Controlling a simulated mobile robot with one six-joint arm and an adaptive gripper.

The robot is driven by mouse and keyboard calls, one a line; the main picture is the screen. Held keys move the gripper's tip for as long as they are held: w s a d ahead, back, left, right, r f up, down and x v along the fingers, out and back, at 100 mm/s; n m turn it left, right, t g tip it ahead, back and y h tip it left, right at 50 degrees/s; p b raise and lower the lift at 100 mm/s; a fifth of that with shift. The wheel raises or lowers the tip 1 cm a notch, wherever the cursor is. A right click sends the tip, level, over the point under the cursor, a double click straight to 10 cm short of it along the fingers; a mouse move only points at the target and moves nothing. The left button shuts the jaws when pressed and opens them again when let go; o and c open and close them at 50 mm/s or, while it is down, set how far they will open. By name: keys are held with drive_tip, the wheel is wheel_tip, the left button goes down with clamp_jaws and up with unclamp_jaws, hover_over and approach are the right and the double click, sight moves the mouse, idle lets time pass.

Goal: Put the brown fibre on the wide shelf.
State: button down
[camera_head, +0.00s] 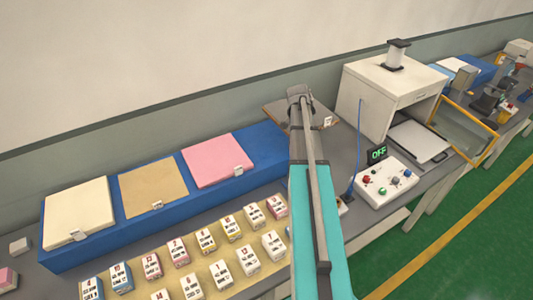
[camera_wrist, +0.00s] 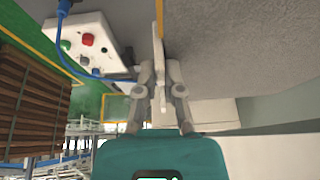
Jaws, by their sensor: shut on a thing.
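My gripper (camera_head: 300,93), at the far end of my arm, is over the grey bench near the white oven. A thin brown sheet (camera_head: 275,111) with a white tag (camera_head: 328,121) shows on both sides of it, partly hidden by my arm. In the wrist view my gripper (camera_wrist: 159,88) is shut on this sheet, seen edge-on (camera_wrist: 158,35). I cannot tell for sure whether the sheet touches the bench. I cannot make out which surface is the wide shelf.
The blue rack (camera_head: 70,262) holds cream (camera_head: 76,210), tan (camera_head: 152,187) and pink (camera_head: 217,159) pads. Several labelled blocks stand in front. The oven (camera_head: 385,85) has its yellow-framed door (camera_head: 463,130) open and a white tray (camera_head: 418,140) out. A control box (camera_head: 385,183) stands near my arm.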

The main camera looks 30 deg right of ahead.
sight(289, 131)
drive_tip(key=w+a+f+b, duration=0.1)
drive_tip(key=a, duration=0.1)
drive_tip(key=w+a+f+b, duration=0.1)
drive_tip(key=a, duration=0.1)
drive_tip(key=w+a+f+b, duration=0.1)
drive_tip(key=a, duration=0.1)
drive_tip(key=shift+w+a+f, duration=0.1)
drive_tip(key=shift+w+f, duration=0.25)
drive_tip(key=a+f+b, duration=0.1)
drive_tip(key=w+a+f+b, duration=0.1)
drive_tip(key=f+b, duration=0.1)
drive_tip(key=w+a+f+b, duration=0.1)
drive_tip(key=shift+w+a+f+b, duration=0.1)
drive_tip(key=shift+a+f+b, duration=0.25)
drive_tip(key=shift+a+b, duration=0.05)
drive_tip(key=shift+w+a+f+b, duration=0.1)
drive_tip(key=shift+a+f+b, duration=0.1)
drive_tip(key=shift+f+b, duration=0.25)
drive_tip(key=shift+w+a+f+b, duration=0.1)
drive_tip(key=shift+a+f+b, duration=0.05)
drive_tip(key=shift+f+b, duration=1.4)
drive_tip(key=shift+b, duration=0.05)
